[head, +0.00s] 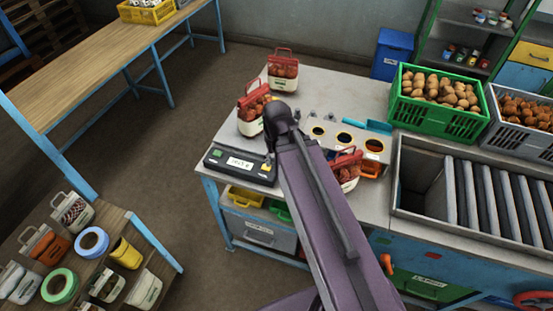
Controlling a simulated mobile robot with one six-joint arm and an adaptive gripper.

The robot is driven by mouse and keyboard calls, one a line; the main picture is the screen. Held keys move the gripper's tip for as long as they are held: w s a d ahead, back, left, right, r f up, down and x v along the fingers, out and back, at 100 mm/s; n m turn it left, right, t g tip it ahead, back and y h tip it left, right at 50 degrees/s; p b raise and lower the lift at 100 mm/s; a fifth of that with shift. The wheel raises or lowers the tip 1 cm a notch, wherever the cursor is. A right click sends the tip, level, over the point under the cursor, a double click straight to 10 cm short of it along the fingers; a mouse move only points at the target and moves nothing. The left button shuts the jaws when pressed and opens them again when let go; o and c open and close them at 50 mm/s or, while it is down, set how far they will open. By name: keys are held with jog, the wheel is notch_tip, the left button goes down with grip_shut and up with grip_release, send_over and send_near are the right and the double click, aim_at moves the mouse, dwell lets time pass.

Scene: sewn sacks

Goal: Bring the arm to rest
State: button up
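My purple arm reaches from the bottom edge up over the grey worktable (322,89). Its dark upper joint is above the table, beside the scale. One white sack with a red top (283,72) stands at the table's far edge. A second such sack (250,108) stands near the left edge behind the scale (238,166). A third (346,169) is right of my arm, partly hidden by it. All three show reddish-brown contents.
A green crate of potatoes (438,102) and a grey crate (523,123) stand right, behind a roller conveyor (492,200). A panel with round holes (345,137) is on the table.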

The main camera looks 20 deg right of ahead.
notch_tip(320, 180, down, 9)
jog(key=b, duration=0.9)
jog(key=shift+f, duration=0.2)
dwell(2.9)
jog(key=shift+o, duration=0.4)
jog(key=w+a+r+m+t+h+p, duration=0.3)
jog(key=w+r+m+h, duration=0.35)
jog(key=w, duration=0.65)
jog(key=w+a+r+m+t+h+p, duration=0.3)
jog(key=w+a+r+m+t+h, duration=0.1)
jog(key=w+a+r, duration=0.5)
notch_tip(320, 180, up, 2)
jog(key=shift+w+a+r+m+h, duration=0.25)
jog(key=shift+w+a+m+h, duration=0.15)
jog(key=shift+w+m+h, duration=0.2)
